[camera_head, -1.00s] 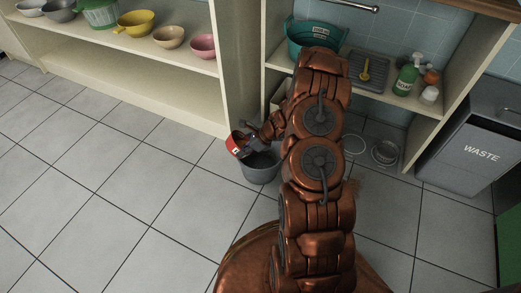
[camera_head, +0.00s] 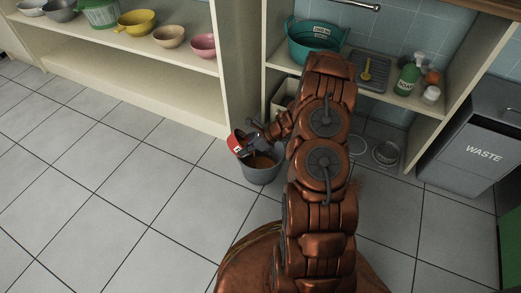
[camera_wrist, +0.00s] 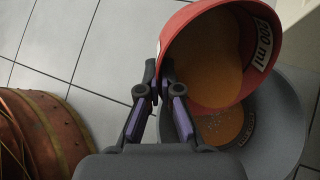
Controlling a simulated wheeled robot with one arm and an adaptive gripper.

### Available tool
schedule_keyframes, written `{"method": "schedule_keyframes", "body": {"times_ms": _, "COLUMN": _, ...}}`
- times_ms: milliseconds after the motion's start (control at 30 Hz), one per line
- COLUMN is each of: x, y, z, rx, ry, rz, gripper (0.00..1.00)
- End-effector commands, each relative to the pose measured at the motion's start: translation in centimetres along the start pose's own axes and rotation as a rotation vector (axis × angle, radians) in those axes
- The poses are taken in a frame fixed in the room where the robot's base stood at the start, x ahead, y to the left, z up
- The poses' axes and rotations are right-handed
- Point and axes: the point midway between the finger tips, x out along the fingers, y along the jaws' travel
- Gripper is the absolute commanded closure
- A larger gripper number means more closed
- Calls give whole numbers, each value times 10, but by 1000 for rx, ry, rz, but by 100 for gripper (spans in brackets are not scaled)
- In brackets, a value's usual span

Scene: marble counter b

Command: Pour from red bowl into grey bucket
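Orange-brown contents show inside the bowl, and the same colour shows in the bucket below. My gripper (camera_wrist: 165,88) is shut on the bowl's rim, with its fingers at the left side of the bowl. In the head view the red bowl (camera_head: 235,144) is tipped above the left part of the grey bucket (camera_head: 258,175), which stands on the floor. Orange-brown matter shows in the bucket's mouth. Part of the bucket's rim is hidden by the bowl.
A shelf (camera_head: 130,85) with several bowls stands at the upper left. A teal tub (camera_head: 314,42) and a green bottle (camera_head: 407,77) are on the right shelf. A grey waste bin (camera_head: 475,150) stands at the right. The tiled floor at left is clear.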

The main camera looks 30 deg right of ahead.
Motion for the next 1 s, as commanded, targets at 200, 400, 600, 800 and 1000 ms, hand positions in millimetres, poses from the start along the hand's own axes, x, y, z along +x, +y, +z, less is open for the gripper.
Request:
{"method": "schedule_keyframes", "body": {"times_ms": 200, "x": -2, "y": -1, "z": 0, "rx": 4, "ry": -21, "rz": 8, "gripper": 100}}
{"method": "schedule_keyframes", "body": {"times_ms": 400, "x": -3, "y": 0, "z": 0, "rx": 8, "ry": -43, "rz": 18, "gripper": 100}}
{"method": "schedule_keyframes", "body": {"times_ms": 600, "x": -3, "y": -1, "z": -1, "rx": 11, "ry": -62, "rz": 27, "gripper": 100}}
{"method": "schedule_keyframes", "body": {"times_ms": 800, "x": -3, "y": -2, "z": -3, "rx": 15, "ry": -81, "rz": 35, "gripper": 100}}
{"method": "schedule_keyframes", "body": {"times_ms": 1000, "x": -3, "y": -3, "z": -4, "rx": 19, "ry": -103, "rz": 44, "gripper": 100}}
